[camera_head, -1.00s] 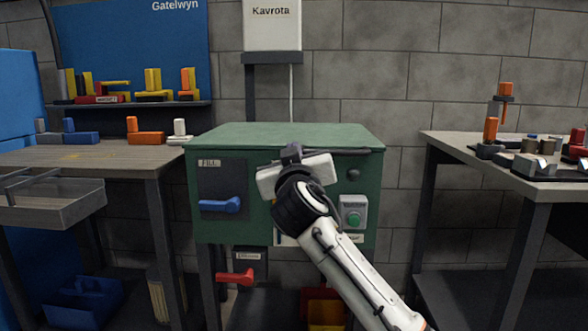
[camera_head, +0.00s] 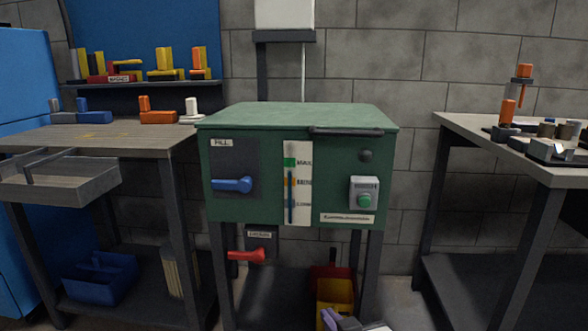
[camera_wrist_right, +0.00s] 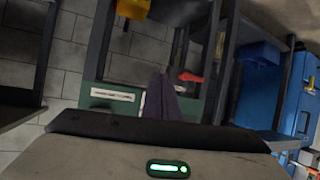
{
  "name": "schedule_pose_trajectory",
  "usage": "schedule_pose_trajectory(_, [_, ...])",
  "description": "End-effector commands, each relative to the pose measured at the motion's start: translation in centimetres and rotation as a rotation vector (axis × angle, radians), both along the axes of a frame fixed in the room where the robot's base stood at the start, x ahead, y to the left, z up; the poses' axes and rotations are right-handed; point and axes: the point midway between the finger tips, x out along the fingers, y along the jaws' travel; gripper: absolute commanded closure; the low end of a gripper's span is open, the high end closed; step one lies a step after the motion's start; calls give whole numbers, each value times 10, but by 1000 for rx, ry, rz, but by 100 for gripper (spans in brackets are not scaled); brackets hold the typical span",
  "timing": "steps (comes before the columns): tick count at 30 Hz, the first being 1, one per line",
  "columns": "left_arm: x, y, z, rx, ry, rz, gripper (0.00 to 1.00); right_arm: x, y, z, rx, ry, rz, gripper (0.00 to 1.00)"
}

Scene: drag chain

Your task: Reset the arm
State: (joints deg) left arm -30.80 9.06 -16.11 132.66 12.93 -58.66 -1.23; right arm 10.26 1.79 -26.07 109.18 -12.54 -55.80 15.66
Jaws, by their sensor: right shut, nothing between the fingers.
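My right gripper (camera_head: 330,318) shows only in part at the bottom edge of the head view, low in front of the green cabinet (camera_head: 225,232). In the right wrist view its dark fingers (camera_wrist_right: 163,95) are together with nothing between them. The gripper is apart from the cabinet's blue handle (camera_head: 232,185), red handle (camera_head: 246,255) and green button (camera_head: 364,200). The rest of my right arm is mostly out of the head view. My left gripper is in neither view.
A wooden table (camera_head: 100,140) with a grey tray (camera_head: 70,185) stands at left, a blue bin (camera_head: 100,278) on its lower shelf. A right table (camera_head: 480,135) holds small parts. Red and yellow bins (camera_head: 335,295) sit under the cabinet. The space before the cabinet front is clear.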

Motion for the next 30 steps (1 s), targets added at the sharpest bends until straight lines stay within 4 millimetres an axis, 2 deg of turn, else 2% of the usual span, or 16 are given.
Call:
schedule_pose_trajectory(1, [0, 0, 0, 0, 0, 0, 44, -32, -7, -31, 18, 73, 17, 100])
schedule_pose_trajectory(3, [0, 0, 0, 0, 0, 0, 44, -70, -12, -61, 42, 152, 47, 100])
schedule_pose_trajectory(6, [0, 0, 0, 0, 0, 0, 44, -121, -17, -90, 73, 244, 85, 100])
schedule_pose_trajectory(12, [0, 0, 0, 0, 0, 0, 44, -203, -23, -118, 118, 378, 150, 100])
schedule_pose_trajectory(16, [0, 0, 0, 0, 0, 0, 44, -249, -25, -125, 144, 445, 190, 100])
schedule_pose_trajectory(17, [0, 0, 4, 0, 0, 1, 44, -256, -26, -121, 149, 454, 195, 100])
schedule_pose_trajectory(18, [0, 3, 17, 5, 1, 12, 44, -250, -27, -106, 146, 443, 182, 100])
schedule_pose_trajectory(26, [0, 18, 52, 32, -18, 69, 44, -248, -43, -72, 128, 422, 120, 100])
schedule_pose_trajectory(30, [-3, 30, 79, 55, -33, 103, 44, -251, -54, -45, 112, 407, 82, 100])
